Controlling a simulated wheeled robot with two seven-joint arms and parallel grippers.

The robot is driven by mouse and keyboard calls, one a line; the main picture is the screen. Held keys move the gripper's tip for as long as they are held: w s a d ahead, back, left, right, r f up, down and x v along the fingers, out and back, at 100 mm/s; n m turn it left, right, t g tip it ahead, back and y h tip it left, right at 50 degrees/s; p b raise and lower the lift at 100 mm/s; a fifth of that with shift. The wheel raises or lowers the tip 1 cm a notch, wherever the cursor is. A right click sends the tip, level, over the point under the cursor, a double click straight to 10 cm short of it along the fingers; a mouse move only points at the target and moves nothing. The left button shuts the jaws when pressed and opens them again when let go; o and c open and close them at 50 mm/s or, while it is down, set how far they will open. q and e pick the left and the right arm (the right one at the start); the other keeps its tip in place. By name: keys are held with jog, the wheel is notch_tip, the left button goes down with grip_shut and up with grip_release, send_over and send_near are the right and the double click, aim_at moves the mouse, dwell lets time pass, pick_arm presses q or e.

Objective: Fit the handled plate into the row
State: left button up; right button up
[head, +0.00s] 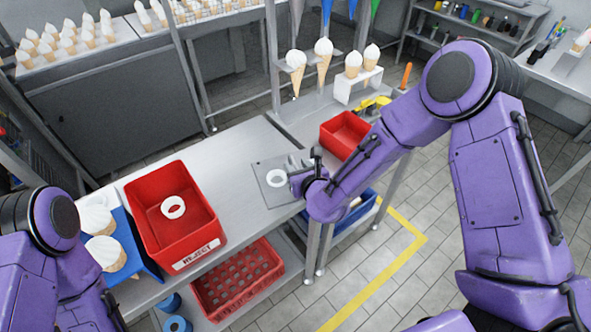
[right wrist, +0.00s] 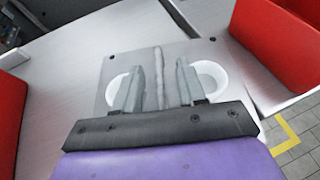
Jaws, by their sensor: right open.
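The handled plate (head: 266,193) is a flat grey square lying on the metal bench, with a white ring showing on it. In the right wrist view the plate (right wrist: 143,55) shows two white rings, partly hidden by my fingers, and a raised bar-like handle (right wrist: 158,62) between them. My right gripper (head: 296,166) is over the plate's right part and hides some of it. Its fingers (right wrist: 159,78) are open, one on each side of the handle, with visible gaps. I cannot tell how high the fingertips are. My left gripper is out of view; only part of its arm shows.
A red reject crate (head: 154,232) with a white ring (head: 173,207) inside stands left of the plate. A smaller red bin (head: 328,138) stands to the right. Cones (head: 324,60) hang in a rack behind. Bare bench (head: 232,155) lies between crate and plate.

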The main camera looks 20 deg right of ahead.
jog(key=shift+x, duration=1.25)
grip_shut()
jog(key=shift+r, duration=0.1)
jog(key=shift+r, duration=0.1)
